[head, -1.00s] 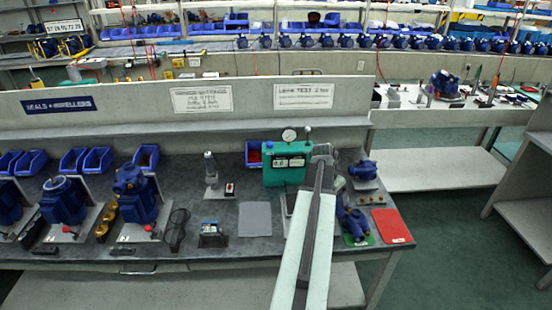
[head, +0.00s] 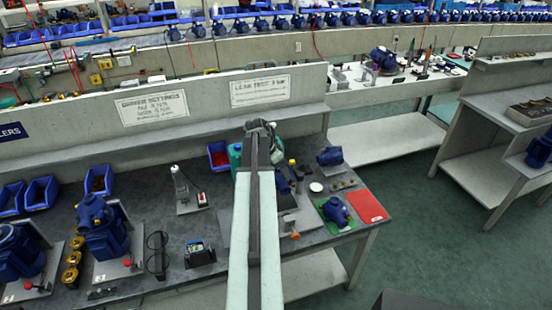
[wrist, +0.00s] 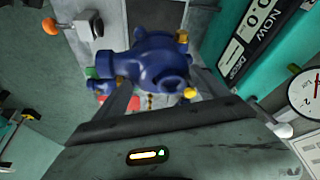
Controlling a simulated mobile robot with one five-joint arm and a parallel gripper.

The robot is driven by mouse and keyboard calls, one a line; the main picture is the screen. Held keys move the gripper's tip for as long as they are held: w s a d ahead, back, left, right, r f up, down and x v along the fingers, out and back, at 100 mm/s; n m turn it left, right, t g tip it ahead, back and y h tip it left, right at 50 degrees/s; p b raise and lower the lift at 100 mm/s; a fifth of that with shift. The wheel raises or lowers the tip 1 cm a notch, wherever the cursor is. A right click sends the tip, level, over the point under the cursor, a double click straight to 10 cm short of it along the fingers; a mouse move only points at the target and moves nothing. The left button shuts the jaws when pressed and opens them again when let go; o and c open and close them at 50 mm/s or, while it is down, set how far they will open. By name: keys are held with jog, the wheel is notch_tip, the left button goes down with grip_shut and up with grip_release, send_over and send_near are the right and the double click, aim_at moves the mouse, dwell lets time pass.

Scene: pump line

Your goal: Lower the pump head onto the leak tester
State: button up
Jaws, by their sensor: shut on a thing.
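The blue pump head (wrist: 150,65) with yellow fittings is between the two fingers of my gripper (wrist: 163,80), which is shut on it in the wrist view. In the head view my arm covers the gripper, and a bit of blue (head: 283,182) shows just right of the arm. The teal leak tester (head: 236,160) is mostly hidden behind my arm. In the wrist view its teal front (wrist: 262,75) with label and round gauge fills the right, beside the pump head. A grey plate with an orange knob (head: 295,235) lies right of the arm. Contact beneath the pump head cannot be told.
A blue pump part (head: 336,210) lies on a green mat beside a red mat (head: 367,206). Another blue pump (head: 330,157) stands behind them. Pump units (head: 102,225), blue bins (head: 42,192) and a small meter (head: 199,254) are to the left. Open floor lies right of the bench.

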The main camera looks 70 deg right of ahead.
aim_at(278, 178)
jog(key=shift+d+r+m, duration=0.1)
jog(key=shift+r+m, duration=0.2)
jog(key=shift+r, duration=0.45)
jog(key=shift+w+f, duration=0.15)
jog(key=shift+f, duration=0.1)
notch_tip(278, 178, down, 6)
jog(key=b, duration=0.6)
jog(key=shift+f+b, duration=0.25)
jog(key=shift+b, duration=0.15)
jog(key=shift+f+b, duration=2.8)
dwell(0.8)
jog(key=o, duration=1.5)
jog(key=shift+a, duration=0.2)
notch_tip(278, 178, up, 9)
jog(key=p, duration=0.9)
jog(key=shift+r, duration=0.1)
